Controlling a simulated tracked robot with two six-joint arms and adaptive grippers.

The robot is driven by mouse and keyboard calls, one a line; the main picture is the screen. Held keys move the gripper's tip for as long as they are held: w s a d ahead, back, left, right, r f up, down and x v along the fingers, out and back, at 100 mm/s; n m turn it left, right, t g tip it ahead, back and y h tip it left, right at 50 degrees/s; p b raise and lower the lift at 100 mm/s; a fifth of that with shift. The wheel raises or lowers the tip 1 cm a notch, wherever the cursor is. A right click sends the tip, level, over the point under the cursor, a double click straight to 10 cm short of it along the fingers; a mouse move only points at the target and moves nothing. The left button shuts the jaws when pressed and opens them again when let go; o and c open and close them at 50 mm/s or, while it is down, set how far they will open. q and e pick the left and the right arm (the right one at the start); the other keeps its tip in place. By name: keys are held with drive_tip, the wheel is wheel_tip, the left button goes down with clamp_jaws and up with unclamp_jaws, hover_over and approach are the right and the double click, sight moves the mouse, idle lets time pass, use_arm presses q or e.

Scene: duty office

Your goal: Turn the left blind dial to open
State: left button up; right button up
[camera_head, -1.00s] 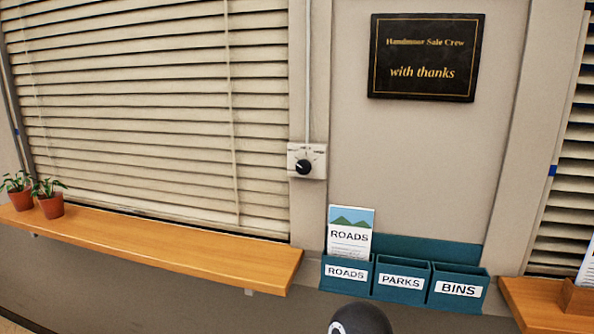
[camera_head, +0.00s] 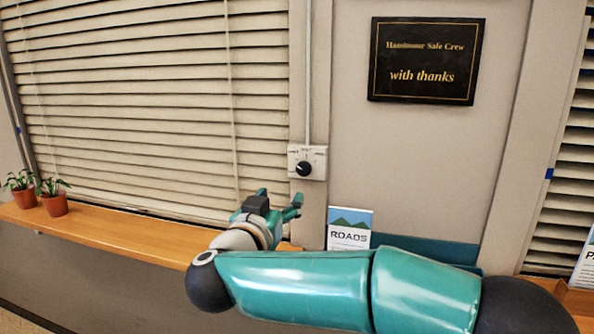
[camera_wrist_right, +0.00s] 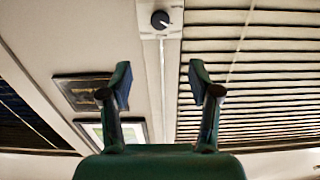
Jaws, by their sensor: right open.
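The left blind dial is a black knob (camera_head: 304,169) on a pale wall plate (camera_head: 320,152) beside the left blind (camera_head: 130,110). The knob also shows at the top of the right wrist view (camera_wrist_right: 160,19). The left blind's slats look tilted nearly shut. My right gripper (camera_head: 280,196) is open and empty, below and a little left of the dial in the head view. In the right wrist view its two fingers (camera_wrist_right: 160,78) stand apart, and the dial is beyond them, not between them. My left gripper is not in view.
A wooden sill (camera_head: 110,240) runs under the blind with two potted plants (camera_head: 54,204) at its left end. A leaflet rack (camera_head: 440,249) is partly hidden by my right arm. A black plaque (camera_head: 425,60) hangs on the wall, right of the dial.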

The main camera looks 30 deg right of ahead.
sight(303, 169)
drive_tip(key=p+x, duration=0.3)
drive_tip(key=x, duration=1.3)
drive_tip(key=shift+w+d+f+p, duration=0.1)
drive_tip(key=shift+w+d+p, duration=0.15)
drive_tip(key=shift+p, duration=0.15)
